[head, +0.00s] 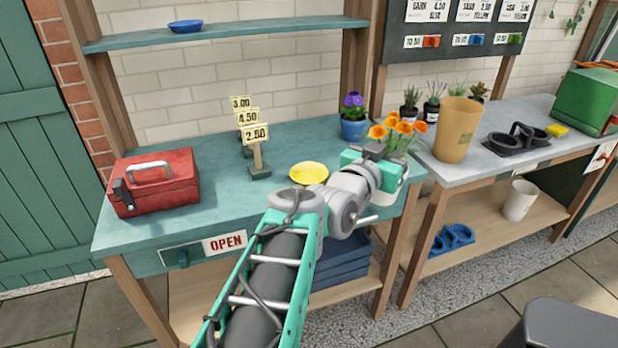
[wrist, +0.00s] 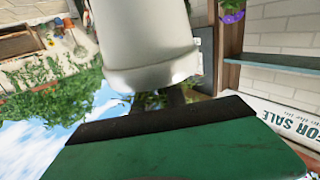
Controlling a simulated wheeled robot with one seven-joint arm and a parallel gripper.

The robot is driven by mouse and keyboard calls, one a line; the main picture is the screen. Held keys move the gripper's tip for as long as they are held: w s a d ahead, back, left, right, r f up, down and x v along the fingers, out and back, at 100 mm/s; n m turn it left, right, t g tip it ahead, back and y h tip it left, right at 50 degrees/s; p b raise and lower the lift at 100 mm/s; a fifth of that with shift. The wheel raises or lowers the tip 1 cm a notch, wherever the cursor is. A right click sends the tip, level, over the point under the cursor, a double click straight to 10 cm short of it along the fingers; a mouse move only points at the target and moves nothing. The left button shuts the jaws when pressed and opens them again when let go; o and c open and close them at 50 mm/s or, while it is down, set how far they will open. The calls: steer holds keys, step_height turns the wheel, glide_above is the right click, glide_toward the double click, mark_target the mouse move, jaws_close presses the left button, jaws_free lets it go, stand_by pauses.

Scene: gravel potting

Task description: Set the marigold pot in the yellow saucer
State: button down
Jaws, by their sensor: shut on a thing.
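The marigold pot shows in the head view by its orange flowers (head: 398,128) and leaves, just beyond my gripper, near the bench's right end. My gripper (head: 374,153) hides the pot's body there. In the wrist view a whitish pot (wrist: 150,50) appears upside down in front of the gripper, with some foliage below its rim. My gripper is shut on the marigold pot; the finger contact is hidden. The yellow saucer (head: 309,172) lies empty on the teal bench (head: 215,200), left of my gripper. My arm passes close in front of it.
A blue pot (head: 353,128) with purple flowers stands behind the saucer. Price signs (head: 257,150) stand left of it, with a red toolbox (head: 155,182) farther left. A tall tan container (head: 457,130) stands on the grey table to the right.

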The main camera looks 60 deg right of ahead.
steer(key=w+a+r+n+t+y, duration=0.1)
steer(key=w+r+n+t, duration=0.3)
steer(key=w, duration=0.5)
steer(key=w+a+r+n+t, duration=0.1)
steer(key=w+n+t, duration=0.2)
steer(key=w+t, duration=0.5)
steer(key=w+d+f+g, duration=0.1)
steer(key=w+d+f, duration=0.6)
steer(key=d+f, duration=0.5)
steer(key=shift+d+f, duration=0.25)
steer(key=shift+f, duration=0.25)
steer(key=shift+w+f, duration=0.1)
steer(key=shift+f+b, duration=0.3)
steer(key=shift+b, duration=0.1)
steer(key=c, duration=1.3)
jaws_free()
steer(key=shift+c, duration=0.2)
